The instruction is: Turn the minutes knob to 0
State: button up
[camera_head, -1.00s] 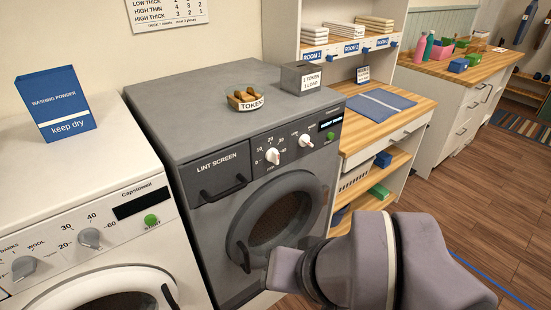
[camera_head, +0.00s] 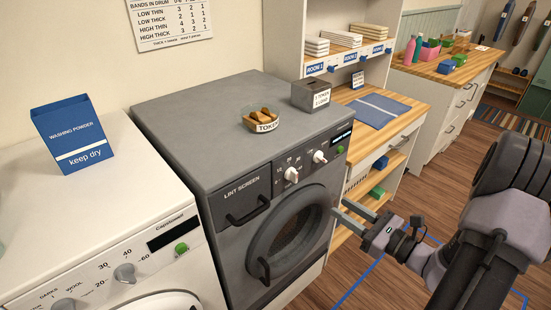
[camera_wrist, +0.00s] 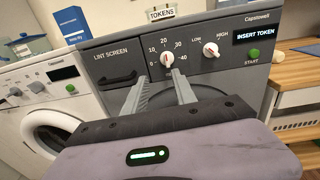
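The minutes knob (camera_head: 291,174) is a white dial on the left of the grey dryer's control panel. In the wrist view the knob (camera_wrist: 167,58) sits inside a 0 to 40 scale, with its red mark appearing to point up, near 20. A second white knob, marked LOW and HIGH (camera_wrist: 211,50), is to its right. My gripper (camera_head: 341,208) is in front of the dryer, right of and below the knob in the head view. In the wrist view my gripper (camera_wrist: 160,76) is open and empty, its fingertips apart and just below the minutes knob in the picture.
A lint screen handle (camera_wrist: 117,79) protrudes left of the knob. The dryer's display (camera_wrist: 253,36) reads INSERT TOKEN above a green start button (camera_wrist: 254,53). A tokens bowl (camera_head: 262,122) and a grey box (camera_head: 317,95) stand on top. A white washer (camera_head: 95,215) is at left.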

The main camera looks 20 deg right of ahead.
aim_at(297, 175)
jog(key=shift+m, duration=0.3)
jog(key=x, duration=0.5)
jog(key=d+b+x, duration=0.1)
jog(key=x, duration=0.5)
jog(key=b+x, duration=0.1)
jog(key=x, duration=0.4)
jog(key=shift+w+f, duration=0.1)
jog(key=shift+w, duration=0.5)
grip_shut()
jog(key=shift+b, duration=0.3)
